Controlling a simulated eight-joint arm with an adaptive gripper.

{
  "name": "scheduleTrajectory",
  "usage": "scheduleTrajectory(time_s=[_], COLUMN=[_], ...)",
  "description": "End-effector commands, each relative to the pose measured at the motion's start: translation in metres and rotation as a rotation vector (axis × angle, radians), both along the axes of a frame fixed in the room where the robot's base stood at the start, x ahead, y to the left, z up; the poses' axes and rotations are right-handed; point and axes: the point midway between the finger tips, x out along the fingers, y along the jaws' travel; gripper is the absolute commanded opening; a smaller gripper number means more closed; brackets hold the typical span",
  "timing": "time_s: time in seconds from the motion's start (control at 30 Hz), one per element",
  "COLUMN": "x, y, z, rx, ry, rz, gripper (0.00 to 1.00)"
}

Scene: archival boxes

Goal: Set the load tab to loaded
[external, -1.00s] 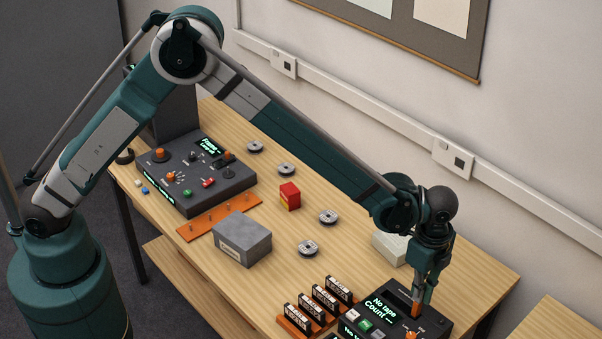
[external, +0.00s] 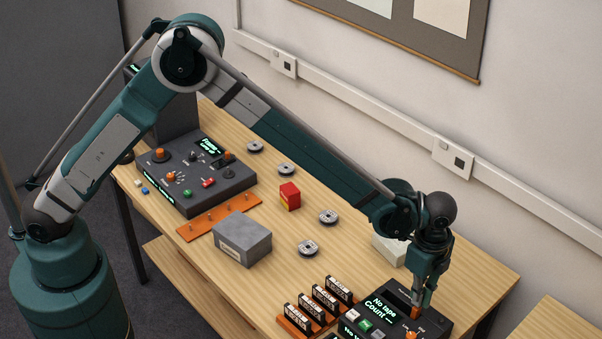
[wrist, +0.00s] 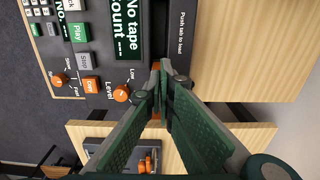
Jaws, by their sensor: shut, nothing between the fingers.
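The dark tape machine (external: 385,292) stands at the near right end of the table. Its green screen reads "No tape" and "Count", and it also shows in the wrist view (wrist: 125,45). Beside the screen is a dark strip labelled "Push tab to load" (wrist: 181,32). The small orange load tab (external: 414,312) is at my gripper's tips and is mostly hidden by the fingers in the wrist view. My gripper (external: 416,302) points down over the machine with its fingers shut together and empty. Whether the fingertips touch the tab is unclear.
Several labelled tapes (external: 325,297) stand in an orange rack left of the machine. A pale box (external: 388,249) is behind it. A grey box (external: 242,240), a red box (external: 290,196) and several reels lie farther left. Orange knobs (wrist: 121,93) sit close to my fingers.

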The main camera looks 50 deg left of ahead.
Motion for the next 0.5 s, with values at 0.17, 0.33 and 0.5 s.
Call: scheduleTrajectory(time_s=[0.17,0.33,0.5], x=[0.0,0.0,0.0], y=[0.0,0.0,0.0], z=[0.023,0.049,0.079], rx=[0.0,0.0,0.0], ry=[0.0,0.0,0.0], rz=[0.0,0.0,0.0], gripper=[0.0,0.0,0.0])
